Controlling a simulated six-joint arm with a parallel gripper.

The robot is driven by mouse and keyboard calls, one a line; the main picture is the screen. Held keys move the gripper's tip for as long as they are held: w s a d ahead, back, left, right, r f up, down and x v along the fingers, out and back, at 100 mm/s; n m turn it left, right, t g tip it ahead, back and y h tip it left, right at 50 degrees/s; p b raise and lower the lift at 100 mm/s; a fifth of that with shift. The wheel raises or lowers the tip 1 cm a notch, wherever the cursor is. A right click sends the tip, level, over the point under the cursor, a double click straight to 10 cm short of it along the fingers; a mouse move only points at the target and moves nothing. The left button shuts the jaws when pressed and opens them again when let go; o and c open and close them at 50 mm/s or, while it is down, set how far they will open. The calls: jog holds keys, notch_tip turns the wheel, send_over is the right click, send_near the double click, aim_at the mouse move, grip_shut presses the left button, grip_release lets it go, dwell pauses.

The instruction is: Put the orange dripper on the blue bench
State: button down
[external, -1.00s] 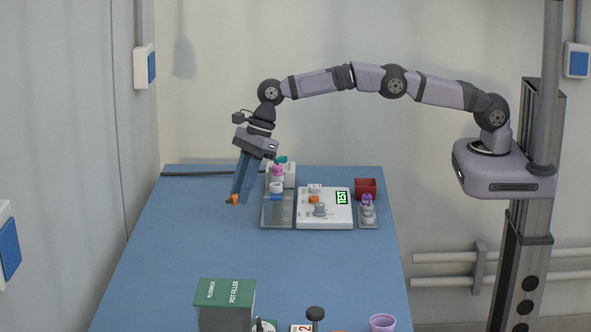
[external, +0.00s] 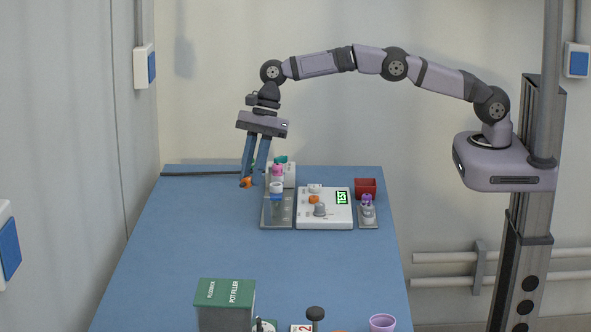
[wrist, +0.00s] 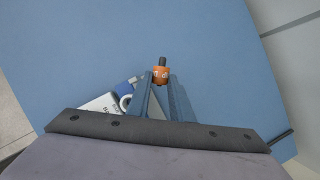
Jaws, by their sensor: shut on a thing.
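The orange dripper (external: 246,183) is at the tips of my gripper (external: 251,178), over the far left part of the blue bench (external: 180,260). In the wrist view the orange dripper (wrist: 161,74) shows between the fingertips, with its dark end pointing away from the gripper. My gripper is shut on it. The bench surface lies behind it in both views. I cannot tell exactly how high the dripper hangs above the bench.
Right of my gripper stand a grey tray (external: 268,222) with a pink-and-white-topped bottle, a white device (external: 338,218) with a lit display, and a red box (external: 366,186). A green-topped box (external: 225,292) and a purple cup (external: 382,323) are at the front. The bench's middle is clear.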

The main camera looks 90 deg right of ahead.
jog(key=s+d+r+n+g+h+p, duration=0.1)
jog(key=s+d+r+n+g+p, duration=0.1)
jog(key=s+n, duration=0.6)
jog(key=s+d+r+n+g+h+p, duration=0.1)
jog(key=s+d+r+n+g+p, duration=0.1)
jog(key=s+d+r+n+p, duration=0.2)
jog(key=s+d+r+n+g+h+p, duration=0.1)
jog(key=s+d+n+p, duration=0.4)
jog(key=s+n, duration=0.7)
jog(key=s+r+g+p, duration=0.1)
jog(key=s+r+p, duration=0.1)
jog(key=s, duration=0.1)
jog(key=shift+n+g+h+p, duration=0.3)
jog(key=shift+n+g+p, duration=0.05)
jog(key=shift+n+g, duration=0.05)
